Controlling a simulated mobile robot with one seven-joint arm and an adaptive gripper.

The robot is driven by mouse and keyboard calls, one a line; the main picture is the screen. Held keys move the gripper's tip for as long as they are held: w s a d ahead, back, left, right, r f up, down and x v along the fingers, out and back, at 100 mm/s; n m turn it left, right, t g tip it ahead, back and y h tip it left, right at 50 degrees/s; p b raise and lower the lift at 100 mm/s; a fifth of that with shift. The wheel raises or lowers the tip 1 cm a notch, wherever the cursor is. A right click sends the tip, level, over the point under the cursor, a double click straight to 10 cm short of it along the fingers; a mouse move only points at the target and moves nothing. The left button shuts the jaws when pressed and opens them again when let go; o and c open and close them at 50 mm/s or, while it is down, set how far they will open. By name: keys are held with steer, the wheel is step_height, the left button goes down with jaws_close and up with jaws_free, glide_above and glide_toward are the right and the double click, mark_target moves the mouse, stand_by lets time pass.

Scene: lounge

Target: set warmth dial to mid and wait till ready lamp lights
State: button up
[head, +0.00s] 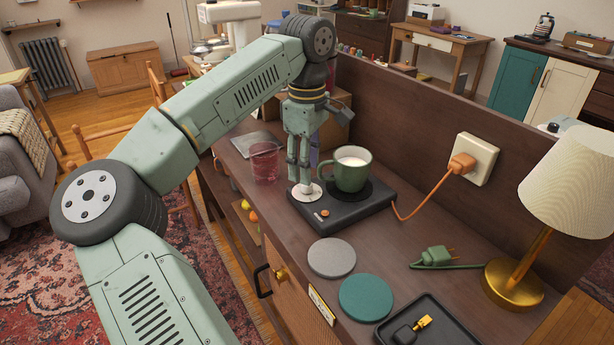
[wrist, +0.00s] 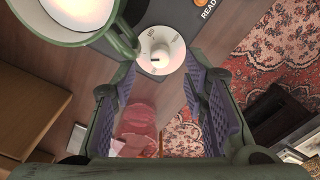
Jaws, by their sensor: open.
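The black cup warmer (head: 345,212) sits on the wooden cabinet top with a green mug of white liquid (head: 351,170) on its round plate. Its white warmth dial (head: 307,192) is at the left corner; it also shows in the wrist view (wrist: 160,50), with markings too small to read. The orange ready lamp (head: 324,212) is beside the dial, and I cannot tell whether it glows. In the wrist view the lamp (wrist: 203,3) is cut by the top edge beside "READ". My gripper (head: 299,180) is open, pointing down at the dial, its fingers close above or around it.
A pink glass (head: 264,162) stands left of my gripper. Grey (head: 332,257) and teal (head: 367,297) coasters, a loose green plug (head: 437,256), a lamp (head: 515,283) and a black tray (head: 455,335) are nearer or right.

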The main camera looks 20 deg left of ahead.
step_height(320, 180, up, 8)
stand_by(0.4)
steer(key=shift+d, duration=0.15)
